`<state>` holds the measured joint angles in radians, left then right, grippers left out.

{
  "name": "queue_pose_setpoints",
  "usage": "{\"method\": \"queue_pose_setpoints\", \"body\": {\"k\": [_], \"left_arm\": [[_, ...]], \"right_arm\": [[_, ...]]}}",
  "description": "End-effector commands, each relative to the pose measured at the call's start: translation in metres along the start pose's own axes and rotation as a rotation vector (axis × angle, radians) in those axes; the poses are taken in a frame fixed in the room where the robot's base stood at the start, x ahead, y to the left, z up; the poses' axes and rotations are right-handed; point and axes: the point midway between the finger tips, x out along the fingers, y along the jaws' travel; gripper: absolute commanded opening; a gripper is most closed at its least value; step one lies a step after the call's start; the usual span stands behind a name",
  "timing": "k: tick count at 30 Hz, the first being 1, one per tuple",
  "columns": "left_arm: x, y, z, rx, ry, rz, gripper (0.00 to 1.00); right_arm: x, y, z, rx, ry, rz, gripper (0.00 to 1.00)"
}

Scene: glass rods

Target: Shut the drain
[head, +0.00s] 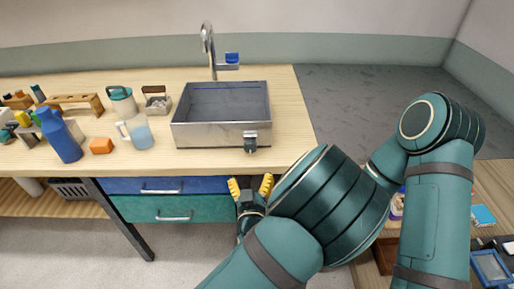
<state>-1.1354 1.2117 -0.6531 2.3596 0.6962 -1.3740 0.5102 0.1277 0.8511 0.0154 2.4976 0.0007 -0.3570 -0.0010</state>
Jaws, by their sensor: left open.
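A grey metal sink basin (195,135) stands on the wooden counter, with a tall faucet (208,45) behind it. A small dark grey fitting (250,140) sits on the basin's front wall, right of its middle; it looks like the drain valve. Whether the drain is open or shut I cannot tell. My left gripper (251,188) has yellow fingertips spread apart and empty. In the picture it is just below the fitting, at the counter's front edge, apart from it. My right gripper is not in view.
Blue (190,185) and teal (150,208) drawers are below. A side table (490,185) holds small items.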

Motion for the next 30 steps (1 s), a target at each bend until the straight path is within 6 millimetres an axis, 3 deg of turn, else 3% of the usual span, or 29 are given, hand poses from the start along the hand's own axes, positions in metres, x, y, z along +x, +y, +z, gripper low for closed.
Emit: {"method": "queue_pose_setpoints", "body": {"k": [8,21,30], "left_arm": [[0.025,0.000,-0.001,-0.001,0.008,0.001,0.73],[0.108,0.001,-0.001,0.001,0.007,0.002,0.73],[0.136,0.001,-0.001,0.000,0.005,0.001,0.73]], "right_arm": [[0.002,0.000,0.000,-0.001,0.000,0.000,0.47],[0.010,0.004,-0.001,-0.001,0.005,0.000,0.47],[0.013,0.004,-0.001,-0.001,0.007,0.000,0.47]]}}
